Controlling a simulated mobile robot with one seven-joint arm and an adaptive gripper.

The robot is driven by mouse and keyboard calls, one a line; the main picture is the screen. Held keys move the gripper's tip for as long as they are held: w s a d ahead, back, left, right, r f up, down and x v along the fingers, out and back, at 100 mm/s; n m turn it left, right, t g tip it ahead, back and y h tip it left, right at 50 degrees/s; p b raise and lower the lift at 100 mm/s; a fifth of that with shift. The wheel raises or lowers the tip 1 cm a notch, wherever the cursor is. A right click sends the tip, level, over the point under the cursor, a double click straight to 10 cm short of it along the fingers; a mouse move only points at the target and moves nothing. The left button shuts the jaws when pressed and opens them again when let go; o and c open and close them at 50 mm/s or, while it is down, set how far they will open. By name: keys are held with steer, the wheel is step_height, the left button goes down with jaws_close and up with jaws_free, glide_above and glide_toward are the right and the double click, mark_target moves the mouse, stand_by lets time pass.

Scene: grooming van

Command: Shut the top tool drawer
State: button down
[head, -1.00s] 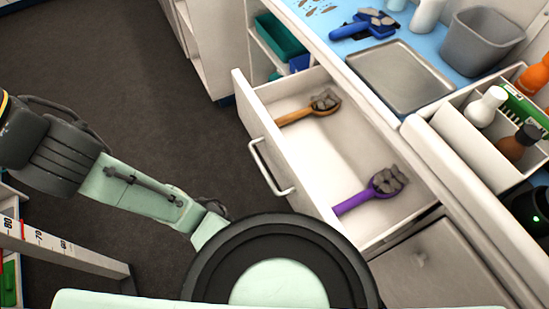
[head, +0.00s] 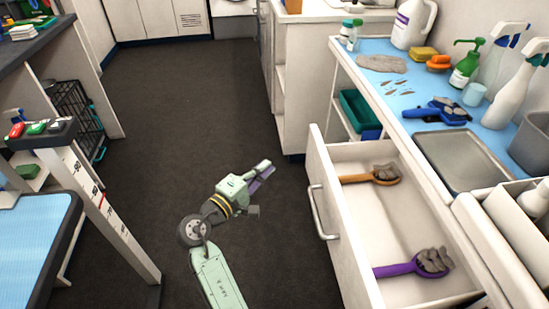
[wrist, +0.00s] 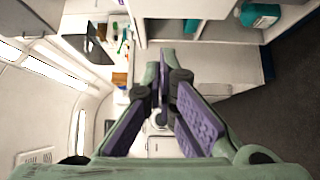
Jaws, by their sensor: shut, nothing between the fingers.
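The top tool drawer (head: 330,222) is pulled open from the counter on the right in the head view. Its bar handle (head: 319,212) faces left, toward the aisle. Inside lie a brush with an orange-brown handle (head: 355,179) and a brush with a purple handle (head: 395,269), both with grey tufts on their heads. My gripper (head: 266,170) is shut and empty, over the floor to the left of the drawer, apart from the handle. The gripper's fingers also show in the wrist view (wrist: 162,115). I cannot make out the drawer in the wrist view.
The counter (head: 388,92) above carries a metal tray (head: 462,160), a blue brush (head: 436,111), spray bottles and a grey bin (head: 531,143). A table with a blue top (head: 32,240) and a white marked post (head: 105,215) stand at left. The dark floor (head: 190,100) between is clear.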

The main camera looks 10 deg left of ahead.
steer(key=s+d+p+x, duration=0.1)
steer(key=d+p+x, duration=0.1)
steer(key=x, duration=1)
steer(key=shift+d+p, duration=0.2)
steer(key=shift+p, duration=0.3)
steer(key=shift+d, duration=0.1)
